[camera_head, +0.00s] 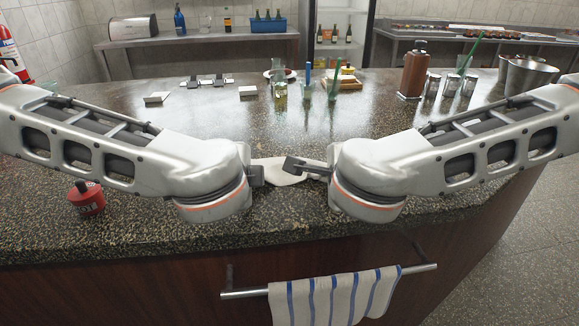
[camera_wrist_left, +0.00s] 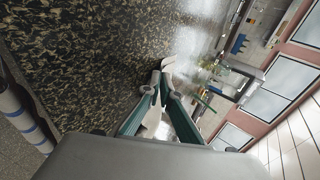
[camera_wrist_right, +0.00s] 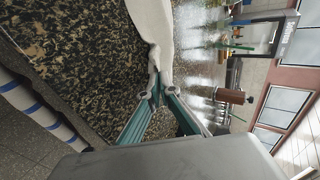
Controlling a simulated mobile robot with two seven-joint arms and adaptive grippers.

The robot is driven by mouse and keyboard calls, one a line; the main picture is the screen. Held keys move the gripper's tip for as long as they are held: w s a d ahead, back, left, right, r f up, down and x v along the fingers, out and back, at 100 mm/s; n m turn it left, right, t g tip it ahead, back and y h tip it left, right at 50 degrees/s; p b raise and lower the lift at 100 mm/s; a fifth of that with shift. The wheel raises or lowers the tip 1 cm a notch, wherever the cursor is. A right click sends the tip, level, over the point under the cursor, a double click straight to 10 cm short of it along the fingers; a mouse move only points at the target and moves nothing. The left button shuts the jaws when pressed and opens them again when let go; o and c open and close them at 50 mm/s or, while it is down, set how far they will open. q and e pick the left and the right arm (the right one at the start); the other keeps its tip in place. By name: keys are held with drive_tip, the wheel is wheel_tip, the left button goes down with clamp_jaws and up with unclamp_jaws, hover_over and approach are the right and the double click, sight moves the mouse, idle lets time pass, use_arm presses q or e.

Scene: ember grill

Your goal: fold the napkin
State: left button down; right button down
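The napkin (camera_head: 285,176) is a plain off-white cloth at the front of the speckled counter, between my two grippers. Much of it is hidden behind my wrists. My left gripper (camera_head: 262,174) is at the napkin's left side; in the left wrist view its fingertips (camera_wrist_left: 160,80) are together with white cloth (camera_wrist_left: 168,64) at them. My right gripper (camera_head: 293,165) reaches in from the right over the cloth. In the right wrist view its fingertips (camera_wrist_right: 157,80) are closed on the napkin's edge, and the napkin (camera_wrist_right: 153,22) stretches away from them. Whether the cloth is lifted is hard to tell.
A red canister (camera_head: 86,198) stands on the counter at left. Glasses, a tray (camera_head: 345,82), a brown bottle (camera_head: 412,70) and metal cups (camera_head: 451,85) stand farther back. A striped towel (camera_head: 335,297) hangs on the front rail (camera_head: 245,293). The counter's middle is clear.

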use_arm(q)
drive_tip(key=c, duration=2)
unclamp_jaws()
use_arm(e)
drive_tip(key=c, duration=2)
unclamp_jaws()
use_arm(q)
drive_tip(key=shift+r, duration=0.1)
